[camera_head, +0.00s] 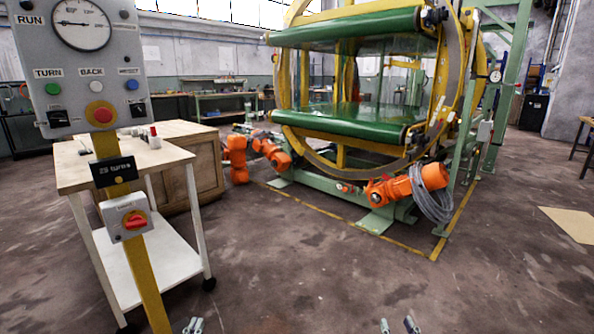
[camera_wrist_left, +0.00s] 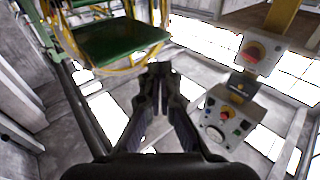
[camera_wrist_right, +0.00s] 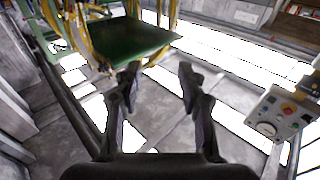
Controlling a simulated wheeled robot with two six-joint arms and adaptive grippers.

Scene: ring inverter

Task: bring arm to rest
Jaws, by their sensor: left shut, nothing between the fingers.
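My left gripper (camera_head: 194,325) shows only its fingertips at the bottom edge of the head view, left of centre. In the left wrist view its two fingers (camera_wrist_left: 159,70) come together at the tips with nothing between them. My right gripper (camera_head: 398,325) shows two separate fingertips at the bottom edge, right of centre. In the right wrist view its fingers (camera_wrist_right: 160,72) stand apart and the gap between them is empty. Neither gripper touches anything. Most of both arms is out of the head view.
A control panel (camera_head: 73,92) and a red-and-yellow switch box (camera_head: 128,216) stand on a yellow post at the left. A white trolley (camera_head: 165,263) stands behind it. The ring machine (camera_head: 350,120) with green platforms and orange parts (camera_head: 405,188) is ahead. The floor (camera_head: 300,270) before it is clear.

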